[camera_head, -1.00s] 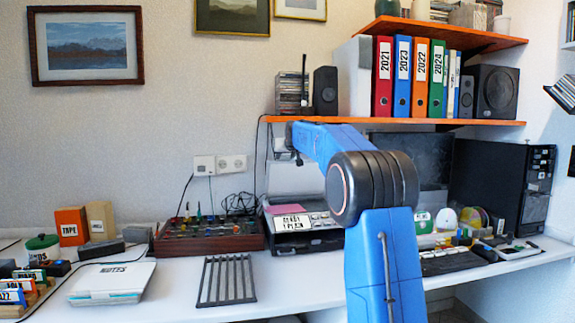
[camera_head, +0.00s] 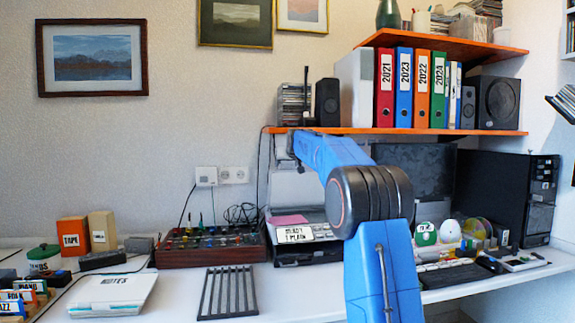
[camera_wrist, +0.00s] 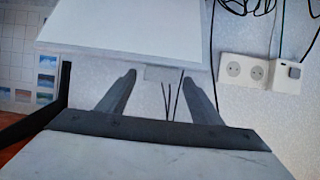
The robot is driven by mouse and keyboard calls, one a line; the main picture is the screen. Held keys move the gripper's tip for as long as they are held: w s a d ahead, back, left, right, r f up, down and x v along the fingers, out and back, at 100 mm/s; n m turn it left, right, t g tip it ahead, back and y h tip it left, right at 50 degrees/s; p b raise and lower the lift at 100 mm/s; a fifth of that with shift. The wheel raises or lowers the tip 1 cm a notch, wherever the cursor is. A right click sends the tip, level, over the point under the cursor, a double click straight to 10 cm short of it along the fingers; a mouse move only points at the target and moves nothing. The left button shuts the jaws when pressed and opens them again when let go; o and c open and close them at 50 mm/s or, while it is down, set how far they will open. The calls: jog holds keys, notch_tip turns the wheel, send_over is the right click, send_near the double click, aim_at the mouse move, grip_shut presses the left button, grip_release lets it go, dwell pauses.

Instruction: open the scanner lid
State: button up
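The scanner (camera_head: 308,257), a dark box with a pale top and a label, sits on the desk, partly behind my blue arm. A pale panel (camera_head: 290,188) stands raised at its back and looks like its lid, partly hidden by my arm. In the wrist view, which looks upside down, a broad white panel (camera_wrist: 130,22) that appears to be the lid has a small grey tab (camera_wrist: 163,74) at its edge. My gripper (camera_wrist: 159,84) has its two fingers apart, with the tab between or just beyond their tips. Contact cannot be told. The head view barely shows the gripper.
An orange shelf (camera_head: 350,131) with binders and speakers hangs above the scanner. A knobbed mixer box (camera_head: 210,248) stands to its left. A black rack (camera_head: 228,292) lies in front on the white desk. A monitor (camera_head: 425,172) is to the right. Wall sockets (camera_wrist: 245,70) are nearby.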

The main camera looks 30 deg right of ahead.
jog(key=shift+s, duration=0.15)
jog(key=v, duration=1.7)
